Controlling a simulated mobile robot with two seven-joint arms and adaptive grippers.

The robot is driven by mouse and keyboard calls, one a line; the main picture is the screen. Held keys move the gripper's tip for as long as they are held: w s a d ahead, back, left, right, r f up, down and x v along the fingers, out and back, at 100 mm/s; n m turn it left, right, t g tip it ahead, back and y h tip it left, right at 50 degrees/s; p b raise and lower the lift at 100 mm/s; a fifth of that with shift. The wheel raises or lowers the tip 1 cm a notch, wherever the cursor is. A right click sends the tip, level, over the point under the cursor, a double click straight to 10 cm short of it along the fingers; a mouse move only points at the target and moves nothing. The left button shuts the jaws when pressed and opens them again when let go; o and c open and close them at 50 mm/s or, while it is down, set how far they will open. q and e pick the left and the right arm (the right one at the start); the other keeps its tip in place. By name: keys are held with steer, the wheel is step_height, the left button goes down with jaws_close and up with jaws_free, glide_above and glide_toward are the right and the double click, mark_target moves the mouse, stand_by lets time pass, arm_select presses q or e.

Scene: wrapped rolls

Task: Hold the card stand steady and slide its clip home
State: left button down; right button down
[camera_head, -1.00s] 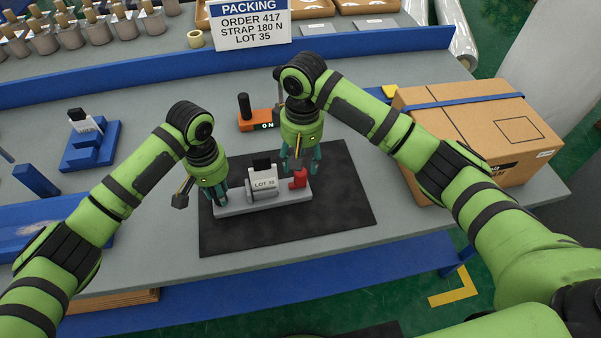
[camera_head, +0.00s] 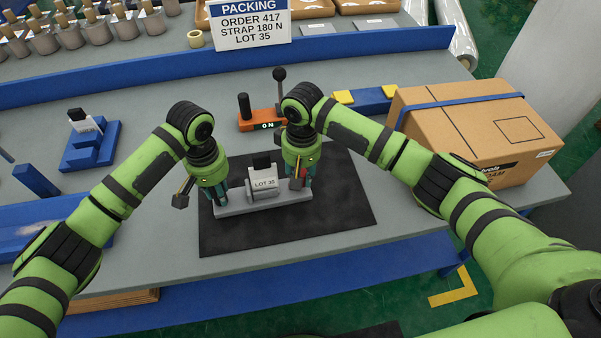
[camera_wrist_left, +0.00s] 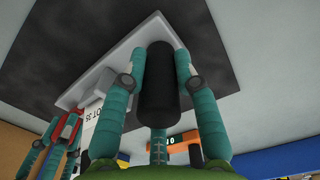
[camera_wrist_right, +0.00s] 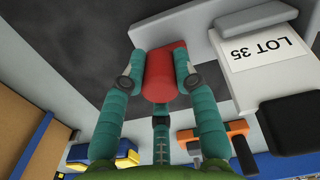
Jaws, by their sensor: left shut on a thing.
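The card stand is a grey base (camera_head: 235,208) on the black mat, with a white LOT 35 card (camera_head: 264,184). The card also shows in the right wrist view (camera_wrist_right: 263,50). My left gripper (camera_head: 221,198) is shut on a black upright grip (camera_wrist_left: 159,85) at the stand's left end. My right gripper (camera_head: 298,186) is low at the right end, its fingers on either side of the red clip (camera_wrist_right: 163,75). The clip is mostly hidden by the fingers in the head view. Whether both fingers press on it I cannot tell.
The black mat (camera_head: 330,220) is clear in front of the stand. Behind it stands an orange device (camera_head: 258,122) with a lever. A strapped cardboard box (camera_head: 470,130) is at the right. A blue stepped holder (camera_head: 90,145) is at the left.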

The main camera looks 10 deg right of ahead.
arm_select(q)
steer(key=shift+d, duration=0.1)
arm_select(e)
steer(key=shift+a, duration=1.05)
steer(key=c, duration=0.9)
jaws_free()
steer(key=shift+c, duration=0.2)
steer(key=shift+r, duration=0.2)
step_height(320, 180, up, 8)
steer(key=shift+d+f, duration=0.15)
steer(key=shift+d, duration=0.05)
arm_select(q)
steer(key=c, duration=0.9)
jaws_free()
steer(key=shift+o, duration=0.2)
steer(key=shift+r, duration=0.1)
